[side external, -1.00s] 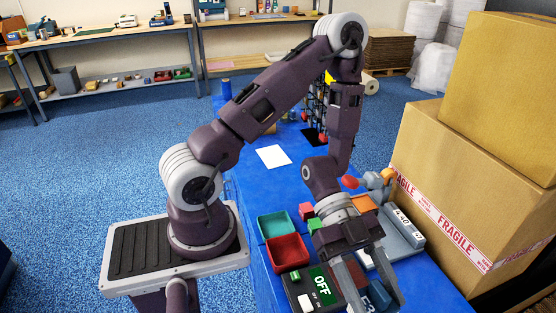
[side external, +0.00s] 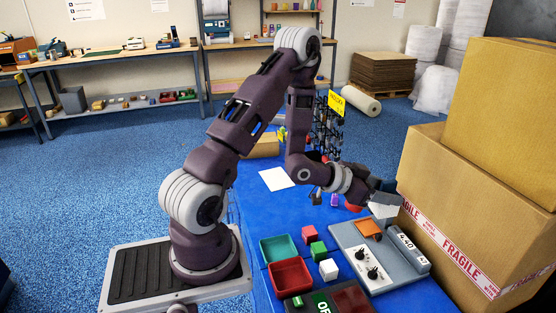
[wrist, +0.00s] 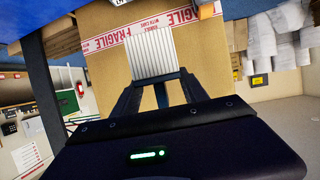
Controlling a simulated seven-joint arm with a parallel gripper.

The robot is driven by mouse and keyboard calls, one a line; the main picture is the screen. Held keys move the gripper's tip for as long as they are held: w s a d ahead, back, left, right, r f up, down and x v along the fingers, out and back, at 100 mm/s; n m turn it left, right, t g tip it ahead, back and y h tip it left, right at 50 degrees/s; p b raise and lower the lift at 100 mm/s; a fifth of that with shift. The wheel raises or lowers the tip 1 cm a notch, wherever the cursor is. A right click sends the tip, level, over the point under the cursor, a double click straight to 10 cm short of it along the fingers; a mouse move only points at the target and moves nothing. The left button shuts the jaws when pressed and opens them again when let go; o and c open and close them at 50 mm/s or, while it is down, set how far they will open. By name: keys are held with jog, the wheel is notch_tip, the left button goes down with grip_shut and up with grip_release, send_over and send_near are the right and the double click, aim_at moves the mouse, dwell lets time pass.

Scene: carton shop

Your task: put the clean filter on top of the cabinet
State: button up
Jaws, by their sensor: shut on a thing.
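A pale, pleated filter (wrist: 152,50) is between the two fingers of my gripper (wrist: 156,78) in the wrist view. My gripper is shut on it, and its far end points towards a cardboard carton. In the side external view my gripper (side external: 384,194) is raised over the right edge of the blue table, close to the carton. The filter shows there as a small white-grey piece (side external: 382,210) below the fingers. I cannot tell whether it touches the carton. I cannot make out a cabinet for certain.
Large cartons (side external: 470,200) stand at the right. On the blue table are a grey panel with knobs (side external: 368,265), a red tray (side external: 290,277), a green tray (side external: 278,249), small blocks (side external: 318,250) and a white sheet (side external: 276,179). A dark rack (side external: 327,125) stands behind.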

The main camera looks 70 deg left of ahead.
jog(key=s+a+n+g+y, duration=0.1)
jog(key=s+a+n+y, duration=0.25)
jog(key=a, duration=0.55)
jog(key=s+a+n+g+y, duration=0.2)
jog(key=a+n+y, duration=0.15)
jog(key=a, duration=0.55)
jog(key=s+a+n+g+y, duration=0.1)
jog(key=s+a+n+y, duration=0.25)
jog(key=a, duration=0.55)
jog(key=shift+y, duration=0.25)
jog(key=f, duration=1.3)
jog(key=w+f, duration=0.1)
jog(key=f, duration=0.6)
jog(key=shift+d, duration=0.3)
jog(key=shift+f, duration=0.1)
jog(key=o, duration=1.4)
jog(key=shift+c, duration=0.2)
